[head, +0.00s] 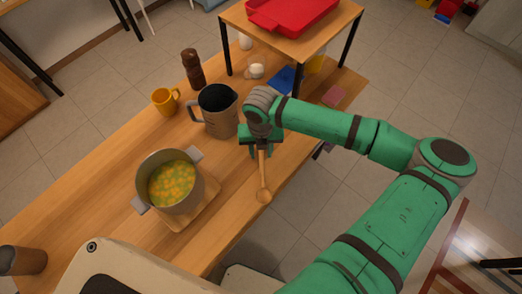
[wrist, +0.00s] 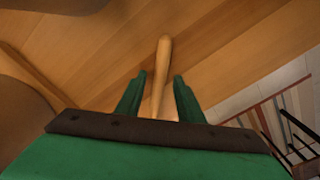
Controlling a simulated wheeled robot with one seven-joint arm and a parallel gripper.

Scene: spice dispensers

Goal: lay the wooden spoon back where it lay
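The wooden spoon (head: 263,178) shows in the head view below my gripper (head: 261,146), with its bowl end toward the table's front edge. It looks to lie on the wooden table, though I cannot tell for certain that it touches. In the wrist view the spoon's handle (wrist: 161,68) runs between the two green fingers of my gripper (wrist: 160,76). A gap shows on each side of the handle, so the fingers are open around it or just above it. The handle's far end in the head view is hidden by my gripper.
A grey pot (head: 152,173) of soup stands on a wooden board (head: 208,214) to the left. A dark-topped jug (head: 221,122) stands close beside my gripper. A yellow mug (head: 164,101), a brown mill (head: 193,69) and a raised shelf with a red tray (head: 290,12) are behind.

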